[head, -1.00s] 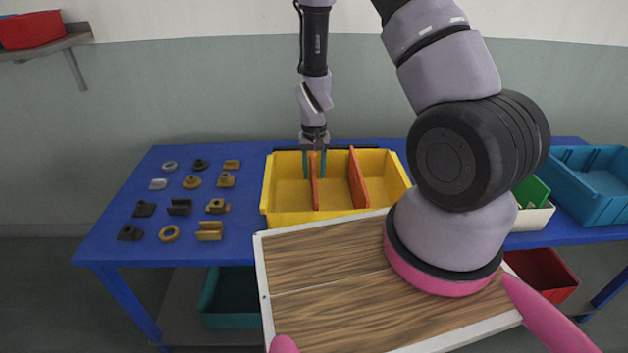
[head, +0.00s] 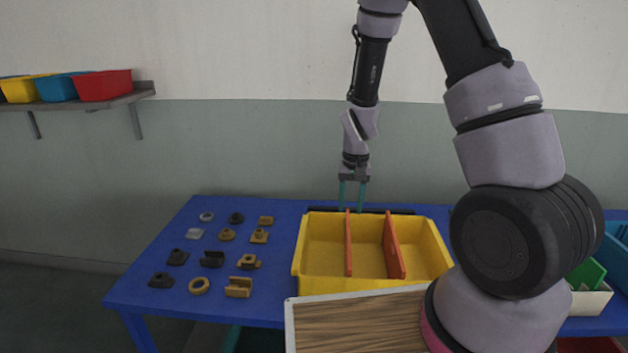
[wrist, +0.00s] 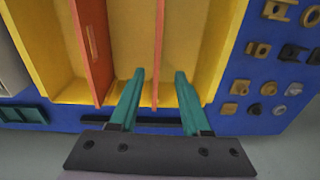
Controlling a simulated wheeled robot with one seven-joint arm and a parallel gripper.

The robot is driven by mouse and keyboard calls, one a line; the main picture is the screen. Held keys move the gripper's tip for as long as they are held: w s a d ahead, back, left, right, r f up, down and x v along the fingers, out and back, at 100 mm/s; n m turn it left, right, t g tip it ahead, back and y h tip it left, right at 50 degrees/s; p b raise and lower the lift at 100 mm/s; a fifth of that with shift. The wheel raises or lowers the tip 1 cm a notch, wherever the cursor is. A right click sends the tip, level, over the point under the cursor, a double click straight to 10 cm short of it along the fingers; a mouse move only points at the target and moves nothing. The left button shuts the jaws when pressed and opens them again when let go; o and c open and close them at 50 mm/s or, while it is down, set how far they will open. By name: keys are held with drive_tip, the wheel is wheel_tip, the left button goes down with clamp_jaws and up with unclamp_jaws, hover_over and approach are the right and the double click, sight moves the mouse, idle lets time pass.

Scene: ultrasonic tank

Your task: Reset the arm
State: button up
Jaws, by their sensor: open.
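My gripper (head: 352,196) is open and empty, with two teal fingers pointing down. In the head view it is above the back edge of the yellow bin (head: 322,277). The wrist view shows the fingers (wrist: 158,95) apart over the bin's rim, with nothing between them but part of an orange divider (wrist: 160,45) lying beyond. The yellow bin (wrist: 50,55) has two orange dividers, and the compartments that show look empty. My arm's large joints cover the right part of the head view.
Several small brown, black and grey parts (head: 227,235) lie in rows on the blue table (head: 262,300), left of the bin. A blue bin (head: 615,255) and a white box with green (head: 588,298) stand at the right. A wall shelf (head: 120,98) holds coloured bins.

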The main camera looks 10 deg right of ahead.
drive_tip(key=s+d+r+m+t+y, duration=0.1)
drive_tip(key=s+r+t, duration=0.15)
drive_tip(key=r, duration=0.95)
drive_tip(key=s+d+r+t+y, duration=0.1)
drive_tip(key=s+d+r, duration=0.15)
drive_tip(key=r, duration=0.95)
drive_tip(key=s+d+r+t, duration=0.2)
drive_tip(key=s+r+t, duration=0.1)
drive_tip(key=s+r, duration=0.8)
drive_tip(key=s, duration=0.2)
drive_tip(key=shift+s+d+r+m, duration=0.15)
drive_tip(key=shift+s+m, duration=0.15)
drive_tip(key=shift+m, duration=0.1)
